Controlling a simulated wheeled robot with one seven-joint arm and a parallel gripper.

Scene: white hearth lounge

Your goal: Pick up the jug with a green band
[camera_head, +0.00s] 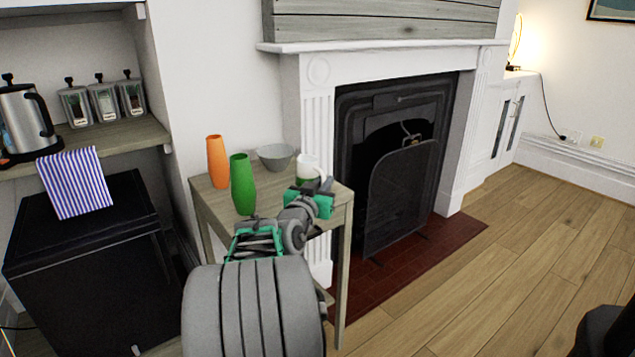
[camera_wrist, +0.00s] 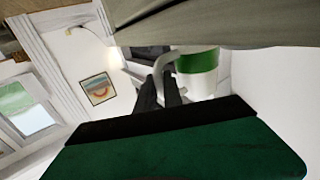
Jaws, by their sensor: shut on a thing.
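The jug (camera_head: 310,163) is white with a green band and stands at the right back part of the small wooden table (camera_head: 205,200). The jug also shows in the wrist view (camera_wrist: 200,80), upside down in the picture, with its green band and white handle in sight. My gripper (camera_head: 318,187) is in front of the jug, and its body hides the lower part. In the wrist view my dark fingers (camera_wrist: 164,80) are shut on the jug's handle. I cannot tell whether the jug's base touches the table top.
A green vase (camera_head: 243,184), an orange vase (camera_head: 217,161) and a grey bowl (camera_head: 275,156) stand on the same table, left of the jug. The fireplace (camera_head: 395,150) with a dark screen (camera_head: 400,195) is just right of the table. The wooden floor at right is mostly clear.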

